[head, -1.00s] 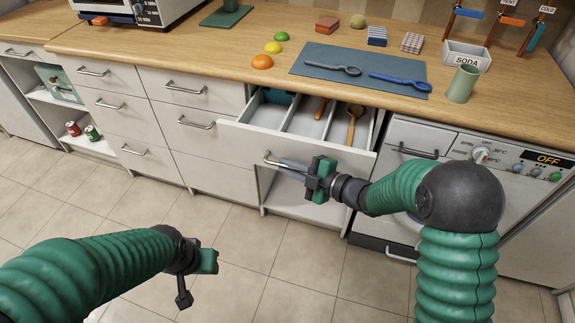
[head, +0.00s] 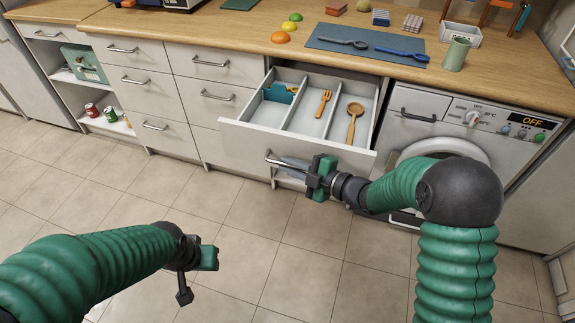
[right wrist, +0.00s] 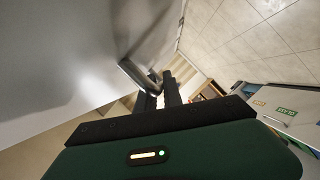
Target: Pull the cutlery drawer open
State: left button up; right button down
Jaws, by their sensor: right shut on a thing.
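The cutlery drawer (head: 235,130) stands well out from the cabinet in the head view. Its compartments show a teal item (head: 280,93) at left, a wooden fork (head: 323,103) in the middle and a wooden spoon (head: 354,122) at right. My right gripper (head: 300,172) is shut on the drawer's bar handle (head: 277,162); the handle also shows between the fingers in the right wrist view (right wrist: 139,77). My left gripper (head: 198,272) hangs over the floor at lower left, apart from the drawer, with its fingers spread and nothing between them.
The worktop (head: 230,35) above holds a blue mat (head: 330,35) with two utensils, several fruits and a green cup (head: 456,54). A washing machine (head: 450,125) stands right of the drawer. Cans (head: 91,110) sit on an open shelf at left. The tiled floor (head: 250,235) in front is clear.

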jog(key=shift+d+f, duration=0.3)
jog(key=c, duration=1.5)
grip_release()
pick_arm(q)
jog(key=shift+w+d, duration=0.1)
jog(key=shift+d, duration=0.2)
pick_arm(e)
jog(key=shift+r, duration=0.15)
pick_arm(q)
jog(key=shift+a, duration=0.15)
pick_arm(e)
jog(key=shift+a+r, duration=0.1)
